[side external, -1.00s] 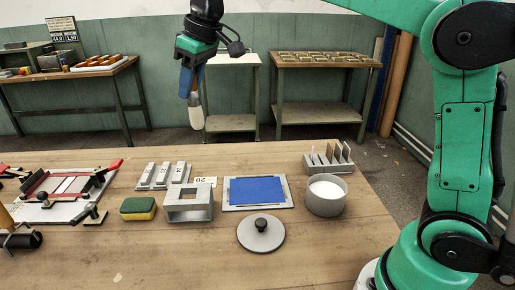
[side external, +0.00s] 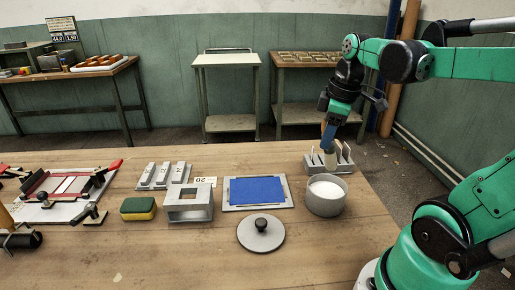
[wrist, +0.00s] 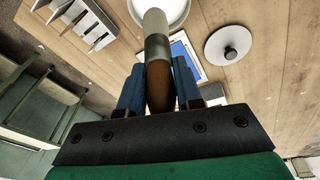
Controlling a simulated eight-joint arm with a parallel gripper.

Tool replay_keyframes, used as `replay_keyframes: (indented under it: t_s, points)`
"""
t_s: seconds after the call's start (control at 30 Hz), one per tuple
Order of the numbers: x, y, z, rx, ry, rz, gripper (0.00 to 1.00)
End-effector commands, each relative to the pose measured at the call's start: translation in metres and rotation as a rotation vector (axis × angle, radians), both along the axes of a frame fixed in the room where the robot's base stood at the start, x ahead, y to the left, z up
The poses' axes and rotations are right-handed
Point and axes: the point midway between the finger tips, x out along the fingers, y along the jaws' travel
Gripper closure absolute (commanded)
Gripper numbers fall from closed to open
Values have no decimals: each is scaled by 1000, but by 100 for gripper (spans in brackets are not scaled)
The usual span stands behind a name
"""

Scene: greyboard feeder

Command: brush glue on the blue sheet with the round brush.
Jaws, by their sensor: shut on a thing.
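My gripper (side external: 329,132) is shut on the round brush (side external: 329,158), which points down. In the wrist view the brush (wrist: 157,50) shows a brown handle between the blue fingers, a grey ferrule and pale bristles. The brush tip is over or just behind the round grey pot (side external: 326,204) of white glue; it overlaps the pot (wrist: 178,20) in the wrist view. I cannot tell whether it touches the glue. The blue sheet (side external: 257,190) lies flat on a grey plate (side external: 229,206) left of the pot. The sheet also shows in the wrist view (wrist: 182,56).
A slotted grey rack (side external: 313,165) stands behind the pot. A round lid with a black knob (side external: 261,239) lies in front of the plate. A grey open block (side external: 188,208), a sponge (side external: 138,208) and a red-handled jig (side external: 60,190) are further left. The front tabletop is clear.

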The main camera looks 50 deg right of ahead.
Motion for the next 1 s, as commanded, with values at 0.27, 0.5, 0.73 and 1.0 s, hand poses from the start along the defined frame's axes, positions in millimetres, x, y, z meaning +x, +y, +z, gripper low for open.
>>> replay_keyframes:
  t_s: [0.27,0.5,0.73,1.0]
  points:
    - [5,5,-27,0,0,1,100]
    - [3,2,-50,-1,0,-1,100]
    - [0,-1,-69,-1,0,-1,100]
    - [-2,-3,-79,-1,0,-1,100]
